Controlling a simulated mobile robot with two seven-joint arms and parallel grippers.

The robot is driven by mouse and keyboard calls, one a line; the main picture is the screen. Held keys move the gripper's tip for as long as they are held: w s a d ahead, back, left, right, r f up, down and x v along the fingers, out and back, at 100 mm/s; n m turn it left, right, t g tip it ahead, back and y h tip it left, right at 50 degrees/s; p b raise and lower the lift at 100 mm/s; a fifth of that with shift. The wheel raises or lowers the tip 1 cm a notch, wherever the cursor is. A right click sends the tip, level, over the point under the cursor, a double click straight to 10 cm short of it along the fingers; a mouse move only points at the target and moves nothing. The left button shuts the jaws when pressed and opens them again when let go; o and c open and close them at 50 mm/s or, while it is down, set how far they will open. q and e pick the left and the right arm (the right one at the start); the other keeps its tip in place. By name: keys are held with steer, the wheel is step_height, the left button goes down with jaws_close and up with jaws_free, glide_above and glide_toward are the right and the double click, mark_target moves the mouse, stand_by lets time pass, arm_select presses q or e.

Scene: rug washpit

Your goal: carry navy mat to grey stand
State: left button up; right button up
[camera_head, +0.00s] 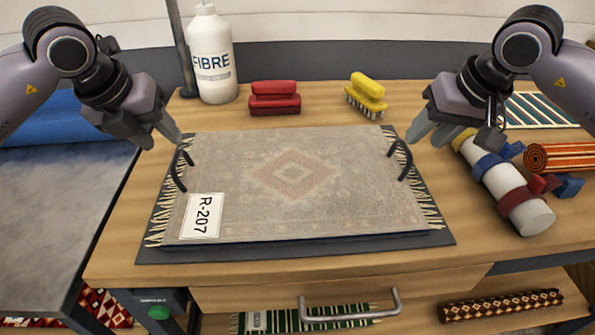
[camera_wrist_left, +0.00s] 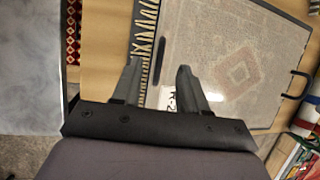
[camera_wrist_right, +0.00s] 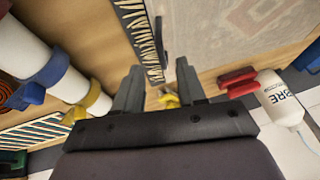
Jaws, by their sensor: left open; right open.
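A faded rug tagged R-207 (camera_head: 290,175) lies flat on the wooden bench, and the navy mat (camera_head: 345,238) shows as a thin dark edge under it, over a wider charcoal sheet (camera_head: 435,238). Black loop handles stand at its left end (camera_head: 180,170) and right end (camera_head: 404,160). My left gripper (camera_head: 164,140) is open, above and just behind the left handle, which also shows in the left wrist view (camera_wrist_left: 160,60). My right gripper (camera_head: 425,138) is open, slightly right of the right handle. Both are empty. A grey-topped surface, probably the grey stand (camera_head: 50,215), is at left.
A white FIBRE bottle (camera_head: 212,60), red brush (camera_head: 274,98) and yellow brush (camera_head: 367,95) stand behind the rug. A strapped white roll (camera_head: 505,185) and an orange striped roll (camera_head: 560,157) lie at right. A blue roll (camera_head: 50,120) lies behind the grey top, whose front is clear.

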mark_target(177, 152)
steer(key=shift+f, duration=0.25)
arm_select(q)
steer(key=x, duration=0.7)
arm_select(e)
steer(key=x, duration=0.6)
steer(key=shift+w+a+f, duration=0.15)
steer(key=shift+w+f, duration=0.1)
steer(key=shift+f, duration=0.05)
arm_select(q)
steer(key=c, duration=0.8)
arm_select(e)
jaws_close()
arm_select(q)
steer(key=shift+d, duration=0.1)
